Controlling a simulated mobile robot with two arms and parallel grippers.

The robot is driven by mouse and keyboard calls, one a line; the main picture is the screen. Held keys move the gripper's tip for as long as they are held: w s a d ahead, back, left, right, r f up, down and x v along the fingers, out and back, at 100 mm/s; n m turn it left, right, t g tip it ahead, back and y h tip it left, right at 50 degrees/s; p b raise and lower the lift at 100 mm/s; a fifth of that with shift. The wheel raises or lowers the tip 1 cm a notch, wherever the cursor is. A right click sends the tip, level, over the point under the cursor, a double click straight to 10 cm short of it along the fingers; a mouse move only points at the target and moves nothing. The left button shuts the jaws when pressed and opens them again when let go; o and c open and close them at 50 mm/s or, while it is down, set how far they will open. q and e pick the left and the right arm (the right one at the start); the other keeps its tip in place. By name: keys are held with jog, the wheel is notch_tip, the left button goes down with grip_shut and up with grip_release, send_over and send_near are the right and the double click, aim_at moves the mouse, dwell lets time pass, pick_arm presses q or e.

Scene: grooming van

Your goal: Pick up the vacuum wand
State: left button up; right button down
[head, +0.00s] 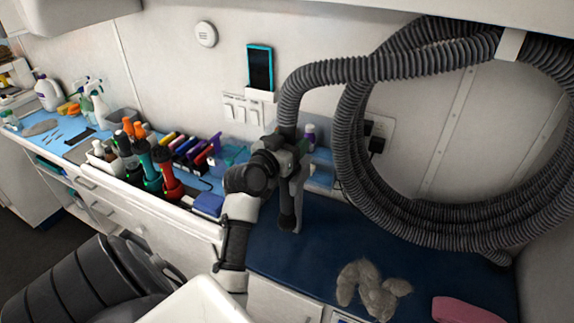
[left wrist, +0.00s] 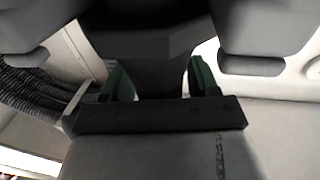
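The vacuum wand is dark grey and hangs roughly upright at the end of the ribbed hose; its lower part (head: 288,218) shows below my left gripper (head: 290,165) in the head view. In the left wrist view the wand (left wrist: 160,75) runs between the two green finger pads of the gripper (left wrist: 160,82), which press against its sides. A wide dark bar at its end (left wrist: 155,115) lies across the picture. My left gripper is shut on the wand, and the hand hides its upper part in the head view. My right gripper is not in view.
The grey hose (head: 350,150) loops from the wall clip (head: 510,44) to the right. Bottles and tools crowd the counter to the left. A blue mat (head: 330,235) lies below, with a grey fur clump (head: 372,290) and a pink item (head: 462,310). A dark barrel-like object (head: 80,285) stands lower left.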

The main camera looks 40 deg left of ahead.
pick_arm(q)
jog(key=c, duration=0.8)
jog(key=shift+r, duration=0.1)
